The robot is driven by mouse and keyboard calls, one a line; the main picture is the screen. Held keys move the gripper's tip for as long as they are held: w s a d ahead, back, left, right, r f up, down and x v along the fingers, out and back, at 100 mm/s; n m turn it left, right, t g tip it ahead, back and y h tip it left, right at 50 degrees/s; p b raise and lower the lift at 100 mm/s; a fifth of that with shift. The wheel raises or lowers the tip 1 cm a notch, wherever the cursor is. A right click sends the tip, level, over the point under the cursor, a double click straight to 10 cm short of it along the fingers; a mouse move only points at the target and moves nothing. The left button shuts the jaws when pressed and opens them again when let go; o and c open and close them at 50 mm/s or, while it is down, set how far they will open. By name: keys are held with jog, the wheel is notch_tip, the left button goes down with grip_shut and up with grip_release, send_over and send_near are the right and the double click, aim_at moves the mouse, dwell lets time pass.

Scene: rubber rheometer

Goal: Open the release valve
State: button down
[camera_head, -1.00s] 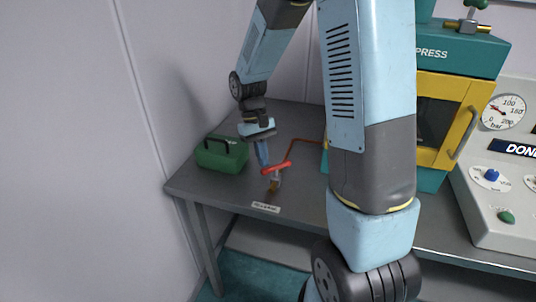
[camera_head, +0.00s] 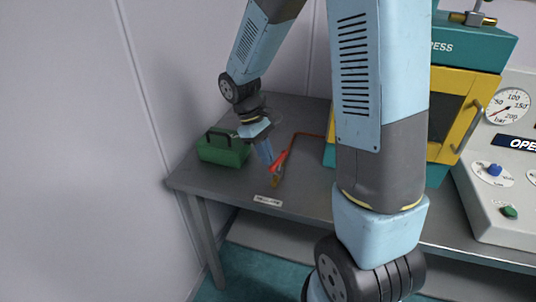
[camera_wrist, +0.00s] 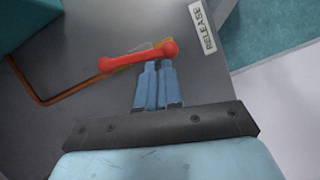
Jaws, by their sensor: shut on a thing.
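The release valve's red lever handle (camera_head: 280,160) sits on a small brass valve body (camera_head: 275,182) on the grey table. It also shows in the wrist view (camera_wrist: 120,62), lying crosswise at the fingertips. My gripper (camera_head: 270,163) reaches down to the lever from above. Its blue fingers (camera_wrist: 158,64) are close together and shut on the lever; the exact contact is partly hidden. A copper-coloured pipe (camera_wrist: 45,100) runs from the valve towards the press. The RELEASE label (camera_wrist: 203,26) lies on the table beside the valve.
A green box with a black handle (camera_head: 222,150) stands just left of my gripper. The teal press with its yellow guard (camera_head: 465,85) stands to the right. The control console (camera_head: 510,190) has a gauge (camera_head: 508,106) and a display (camera_head: 516,143) starting "OPE".

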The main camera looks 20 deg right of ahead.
jog(key=shift+d, duration=0.65)
jog(key=shift+w, duration=0.1)
jog(key=w+a+r, duration=0.5)
jog(key=a+r, duration=0.1)
jog(key=r, duration=0.3)
jog(key=shift+w+r, duration=0.15)
jog(key=shift+w, duration=0.05)
